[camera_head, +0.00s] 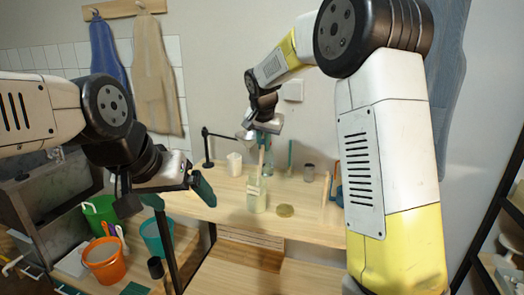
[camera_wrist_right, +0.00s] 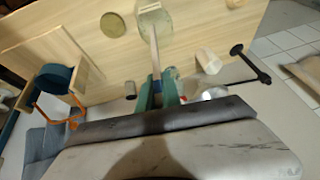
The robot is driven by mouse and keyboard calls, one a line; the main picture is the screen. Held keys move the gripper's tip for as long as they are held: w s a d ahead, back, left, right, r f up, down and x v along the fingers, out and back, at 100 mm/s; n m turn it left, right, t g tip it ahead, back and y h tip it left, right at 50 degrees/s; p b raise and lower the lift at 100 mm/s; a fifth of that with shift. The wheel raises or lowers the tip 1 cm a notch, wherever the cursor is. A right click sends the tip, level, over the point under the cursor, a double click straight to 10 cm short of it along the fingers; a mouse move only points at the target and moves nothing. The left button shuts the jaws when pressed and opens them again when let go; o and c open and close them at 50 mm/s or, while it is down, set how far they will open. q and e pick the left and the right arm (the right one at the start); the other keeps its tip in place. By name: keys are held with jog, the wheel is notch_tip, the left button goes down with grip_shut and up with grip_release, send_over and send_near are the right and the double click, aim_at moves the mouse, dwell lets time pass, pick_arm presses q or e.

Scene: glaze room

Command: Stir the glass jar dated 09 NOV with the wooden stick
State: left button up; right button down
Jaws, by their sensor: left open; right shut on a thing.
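A glass jar (camera_head: 257,197) with pale contents stands on the wooden table; its date cannot be read. It also shows in the right wrist view (camera_wrist_right: 153,22). My right gripper (camera_head: 266,140) is above the jar, its green fingers (camera_wrist_right: 157,92) shut on the wooden stick (camera_head: 261,162). The stick (camera_wrist_right: 154,52) points down to the jar's mouth, and its lower end appears to be inside; how deep I cannot tell. My left gripper (camera_head: 178,196) is open and empty, to the left of the jar and apart from it.
A round olive disc (camera_head: 285,211) lies right of the jar. A white cup (camera_head: 234,164), a black stand (camera_head: 207,150) and a small dark jar (camera_head: 309,173) stand behind. Green (camera_head: 101,214), orange (camera_head: 104,262) and teal (camera_head: 157,236) buckets stand at lower left.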

jog(key=r, duration=0.5)
jog(key=shift+s+d+r, duration=0.25)
jog(key=shift+s, duration=0.05)
dwell(0.5)
